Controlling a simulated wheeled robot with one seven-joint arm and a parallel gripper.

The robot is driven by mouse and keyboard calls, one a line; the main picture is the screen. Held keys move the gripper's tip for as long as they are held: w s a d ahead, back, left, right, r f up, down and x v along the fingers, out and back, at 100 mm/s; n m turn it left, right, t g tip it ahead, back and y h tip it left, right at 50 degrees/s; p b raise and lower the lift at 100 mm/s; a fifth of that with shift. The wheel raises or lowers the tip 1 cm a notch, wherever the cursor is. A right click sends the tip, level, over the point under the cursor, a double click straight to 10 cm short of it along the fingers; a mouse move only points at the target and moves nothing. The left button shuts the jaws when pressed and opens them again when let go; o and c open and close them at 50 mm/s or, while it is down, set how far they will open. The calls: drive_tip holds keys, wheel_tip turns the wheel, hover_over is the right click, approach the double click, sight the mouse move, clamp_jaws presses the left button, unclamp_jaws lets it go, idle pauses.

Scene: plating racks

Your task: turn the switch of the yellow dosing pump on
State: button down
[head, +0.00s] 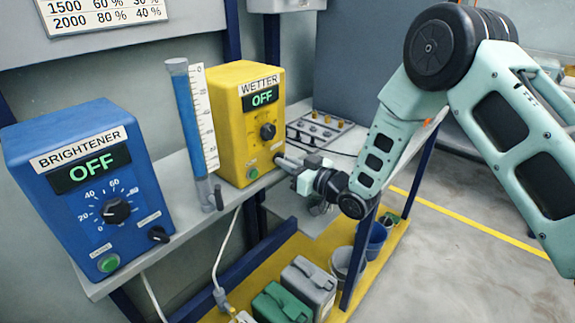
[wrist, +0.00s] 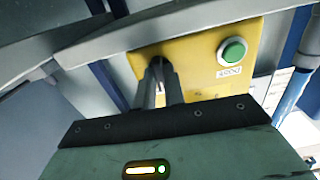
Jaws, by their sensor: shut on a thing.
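The yellow dosing pump (head: 232,150) is labelled WETTER and stands on the shelf; its display (head: 264,97) reads OFF. On its front are a black dial (head: 267,131) and, low on the left, a green button (head: 252,174), which also shows in the wrist view (wrist: 233,52). My gripper (head: 283,160) is at the lower right of the pump's front. In the wrist view my gripper's fingers (wrist: 162,80) are close together at the yellow face, shut on the small dark switch there. The fingers mostly hide the switch, so its angle cannot be told.
A blue pump (head: 60,160) labelled BRIGHTENER, also reading OFF, stands at left. A blue measuring tube (head: 188,110) stands between the pumps. A tray of small parts (head: 320,130) lies right of the yellow pump. Grey and green canisters (head: 308,285) and buckets stand below.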

drive_tip(key=m, duration=0.6)
drive_tip(key=shift+m, duration=0.4)
idle(0.3)
drive_tip(key=c, duration=1.5)
unclamp_jaws()
drive_tip(key=b+v, duration=0.1)
drive_tip(key=v, duration=1.6)
drive_tip(key=shift+s+d, duration=0.2)
drive_tip(key=shift+r, duration=0.15)
